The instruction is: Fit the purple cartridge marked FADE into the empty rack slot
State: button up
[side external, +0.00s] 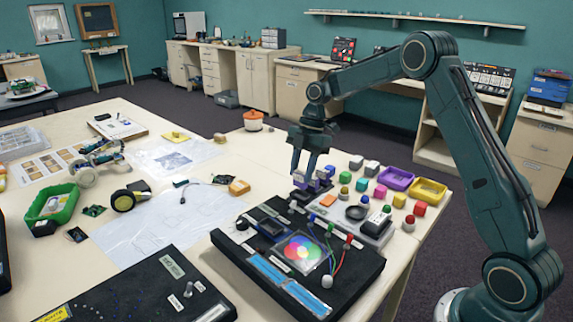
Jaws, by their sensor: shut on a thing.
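My gripper (304,175) points down just behind the black console and is shut on a small purple piece (314,184), which I take to be the purple cartridge. The FADE marking is too small to read here. The piece is low, close above or at a dark block behind the console. I cannot tell whether it touches anything below. The fingers partly hide it. The rack and its empty slot cannot be clearly made out in this view.
The black console (230,246) with a colour wheel, wires and knobs fills the table's front. Coloured cubes and knobs, a purple tray (397,179) and a yellow tray (428,190) crowd the right. A green bin (52,204) and a wheeled robot stand left.

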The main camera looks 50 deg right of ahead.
aim_at(302, 179)
jog(key=shift+f, duration=0.9)
jog(key=shift+f, duration=0.9)
dwell(1.4)
jog(key=o, duration=1)
jog(key=shift+o, duration=0.7)
jog(key=o, duration=0.3)
jog(key=shift+r, duration=0.15)
jog(key=shift+r, duration=3.35)
